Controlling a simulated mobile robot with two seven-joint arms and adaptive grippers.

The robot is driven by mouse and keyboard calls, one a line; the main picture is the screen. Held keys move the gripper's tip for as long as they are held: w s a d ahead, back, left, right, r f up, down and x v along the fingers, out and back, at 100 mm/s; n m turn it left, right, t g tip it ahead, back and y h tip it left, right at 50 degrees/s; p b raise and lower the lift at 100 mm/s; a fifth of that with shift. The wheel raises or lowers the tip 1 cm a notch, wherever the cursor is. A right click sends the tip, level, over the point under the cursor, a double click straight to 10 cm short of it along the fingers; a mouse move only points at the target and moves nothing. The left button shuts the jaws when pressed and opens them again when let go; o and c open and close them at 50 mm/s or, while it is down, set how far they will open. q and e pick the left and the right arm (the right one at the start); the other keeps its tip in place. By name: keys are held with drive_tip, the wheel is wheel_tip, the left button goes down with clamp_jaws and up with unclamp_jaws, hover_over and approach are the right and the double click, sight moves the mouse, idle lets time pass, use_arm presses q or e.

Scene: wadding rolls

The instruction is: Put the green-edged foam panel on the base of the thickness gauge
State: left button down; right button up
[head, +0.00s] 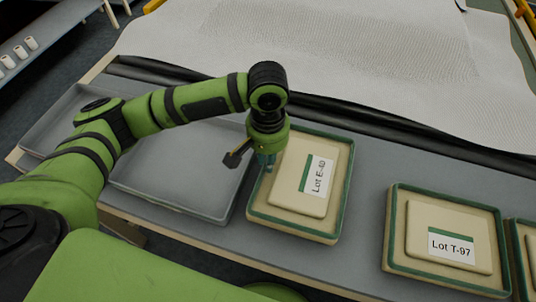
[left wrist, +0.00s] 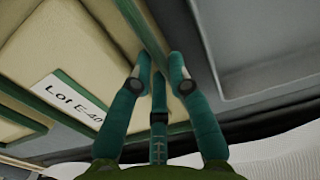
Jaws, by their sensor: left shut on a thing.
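A beige piece with a green edge (head: 293,230) lies on the grey table. Inside its edge sits a raised beige block (head: 290,196) with a white and green label reading Lot E-40. My left gripper (head: 265,164) comes down on its upper left side. In the left wrist view, my left gripper (left wrist: 158,72) has its teal fingers on either side of the green edge (left wrist: 143,28), shut on it. The piece appears still flat on the table. I cannot make out a thickness gauge. My right gripper is not in view.
A similar green-edged piece (head: 395,250) marked Lot T-97 lies to the right, and part of another (head: 515,250) shows at the right edge. An empty grey tray (head: 180,175) lies to the left. A black roller and white sheet (head: 310,60) span the back.

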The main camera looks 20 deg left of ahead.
use_arm(q)
drive_tip(key=c, duration=1.2)
unclamp_jaws()
drive_tip(key=shift+f, duration=0.1)
